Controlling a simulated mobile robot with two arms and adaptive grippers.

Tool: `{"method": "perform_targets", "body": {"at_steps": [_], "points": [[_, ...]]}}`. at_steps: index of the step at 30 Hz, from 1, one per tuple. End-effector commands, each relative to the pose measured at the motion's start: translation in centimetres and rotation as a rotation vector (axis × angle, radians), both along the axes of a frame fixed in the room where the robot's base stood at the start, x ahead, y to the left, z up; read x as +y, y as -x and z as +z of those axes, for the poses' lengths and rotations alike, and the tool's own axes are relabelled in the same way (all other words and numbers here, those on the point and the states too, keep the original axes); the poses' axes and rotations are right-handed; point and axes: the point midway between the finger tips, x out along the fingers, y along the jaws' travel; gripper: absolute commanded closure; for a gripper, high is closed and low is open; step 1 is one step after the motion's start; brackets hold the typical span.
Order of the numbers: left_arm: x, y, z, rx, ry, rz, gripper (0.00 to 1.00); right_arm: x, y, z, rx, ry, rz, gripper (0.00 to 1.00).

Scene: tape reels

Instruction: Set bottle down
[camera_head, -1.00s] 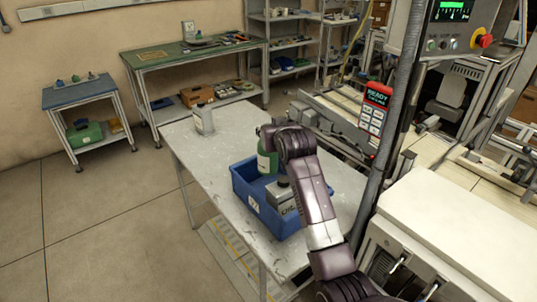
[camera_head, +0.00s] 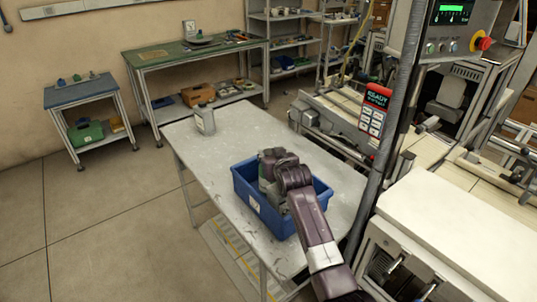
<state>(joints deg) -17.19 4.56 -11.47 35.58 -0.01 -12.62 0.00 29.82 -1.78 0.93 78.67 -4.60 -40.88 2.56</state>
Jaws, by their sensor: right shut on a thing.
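A blue bin (camera_head: 247,194) with a white label stands on the grey table. My right gripper (camera_head: 271,161) reaches down into it from the right and is shut on the green bottle (camera_head: 264,171). Only a small part of the bottle shows beside the gripper, inside the bin. Its base is hidden by the bin wall, so I cannot tell whether it touches the bin floor. My left gripper is not in view.
A pale grey container (camera_head: 204,120) stands at the table's far left corner. The grey table (camera_head: 235,140) is bare between it and the bin. A dark post with a red control box (camera_head: 375,110) rises at the right.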

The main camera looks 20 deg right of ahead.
Motion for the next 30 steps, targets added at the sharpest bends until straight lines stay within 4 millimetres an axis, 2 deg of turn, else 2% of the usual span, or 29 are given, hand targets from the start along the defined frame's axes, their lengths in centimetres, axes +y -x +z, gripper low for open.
{"method": "perform_targets", "body": {"at_steps": [1, 2, 6, 16, 19, 23, 30], "points": [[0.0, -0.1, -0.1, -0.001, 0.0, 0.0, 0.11, 0.0, 0.0, -0.1, -0.003, 0.0, 0.0, 1.0], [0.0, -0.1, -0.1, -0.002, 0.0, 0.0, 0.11, 0.0, 0.0, -0.2, 0.001, 0.0, 0.0, 0.73], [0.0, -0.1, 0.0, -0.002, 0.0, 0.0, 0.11, 0.0, 0.0, -0.2, 0.001, 0.0, 0.0, 0.58], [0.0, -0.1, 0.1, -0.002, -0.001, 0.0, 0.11, 0.0, 0.0, 0.2, 0.0, 0.0, 0.0, 0.58], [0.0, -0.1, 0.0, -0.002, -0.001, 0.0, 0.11, 0.0, 0.5, 0.3, 0.001, 0.0, 0.0, 0.58], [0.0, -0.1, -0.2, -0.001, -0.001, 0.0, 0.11, 0.1, 1.9, 0.9, -0.001, 0.0, 0.0, 0.58], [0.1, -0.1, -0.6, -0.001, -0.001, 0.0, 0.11, 0.3, 5.7, 2.3, 0.0, 0.0, 0.0, 0.58]]}}
